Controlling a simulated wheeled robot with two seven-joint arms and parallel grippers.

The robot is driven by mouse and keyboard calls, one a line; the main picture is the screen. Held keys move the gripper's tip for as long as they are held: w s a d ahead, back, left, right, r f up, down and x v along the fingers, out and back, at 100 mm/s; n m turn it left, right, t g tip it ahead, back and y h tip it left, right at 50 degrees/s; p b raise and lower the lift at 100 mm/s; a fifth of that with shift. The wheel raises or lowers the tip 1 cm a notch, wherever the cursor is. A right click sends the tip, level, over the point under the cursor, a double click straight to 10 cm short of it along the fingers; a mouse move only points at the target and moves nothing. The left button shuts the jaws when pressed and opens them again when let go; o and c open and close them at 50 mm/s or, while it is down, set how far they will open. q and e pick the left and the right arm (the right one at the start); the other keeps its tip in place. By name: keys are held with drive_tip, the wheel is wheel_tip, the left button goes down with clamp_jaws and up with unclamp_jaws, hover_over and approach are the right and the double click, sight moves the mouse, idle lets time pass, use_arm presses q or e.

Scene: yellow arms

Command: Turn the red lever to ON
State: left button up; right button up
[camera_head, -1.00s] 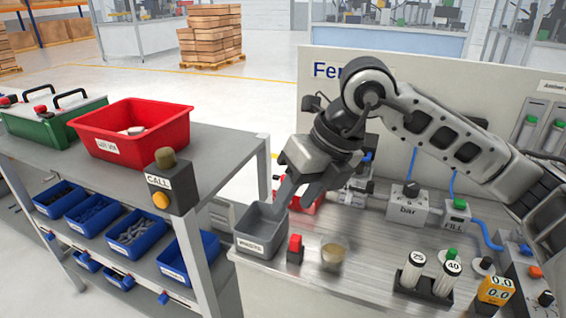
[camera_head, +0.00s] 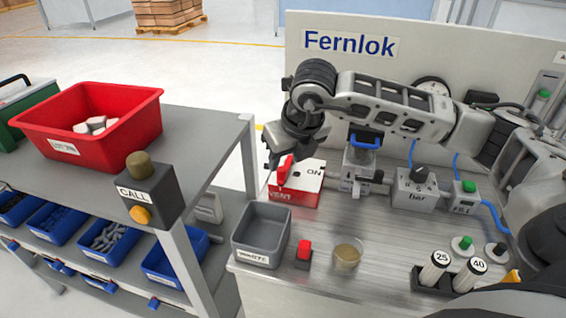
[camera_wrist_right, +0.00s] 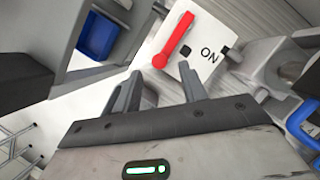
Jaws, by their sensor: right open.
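The red lever (camera_head: 284,169) stands on a box with a white top plate (camera_head: 309,171) marked ON and a red front marked VENT. My right gripper (camera_head: 268,160) is at the left side of the lever box in the head view. My left gripper is not in view.
A grey bin (camera_head: 262,234), a small red-topped block (camera_head: 303,254) and a round cup (camera_head: 346,256) stand in front of the lever box. A blue-handled valve (camera_head: 365,142) is close on its right. A shelf with a red crate (camera_head: 90,125) stands left, across a gap.

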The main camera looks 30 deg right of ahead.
sight(282, 169)
drive_tip(key=x, duration=0.2)
drive_tip(key=shift+w+f, duration=0.1)
drive_tip(key=shift+f, duration=0.2)
drive_tip(key=shift+w+f, duration=0.15)
drive_tip(key=shift+f, duration=0.2)
drive_tip(key=shift+w+f, duration=0.1)
drive_tip(key=shift+f, duration=0.15)
